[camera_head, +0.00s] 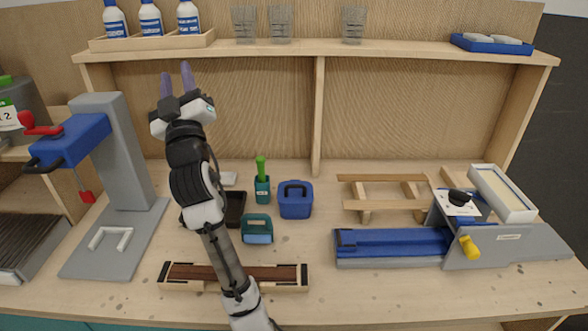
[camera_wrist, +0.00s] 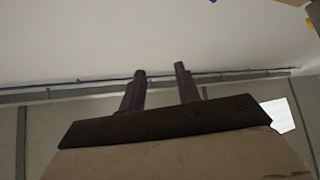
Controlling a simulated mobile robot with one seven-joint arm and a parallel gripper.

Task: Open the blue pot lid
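The blue pot (camera_head: 295,204) stands on the workbench, right of the middle of my arm. Its blue lid (camera_head: 294,188) sits on top, with a dark arched handle, and looks closed. My gripper (camera_head: 176,78) is raised high, up and left of the pot, near the height of the shelf. Its two fingers point up and are apart, with nothing between them. In the wrist view the fingers (camera_wrist: 160,73) also stand apart and empty, facing the ceiling. The pot is not in the wrist view.
A teal cup with a green-handled tool (camera_head: 262,188) stands just left of the pot, and a teal holder (camera_head: 257,229) is in front. A blue-grey press (camera_head: 120,150) stands left, a blue vise (camera_head: 395,245) right. The shelf (camera_head: 320,48) runs above the bench.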

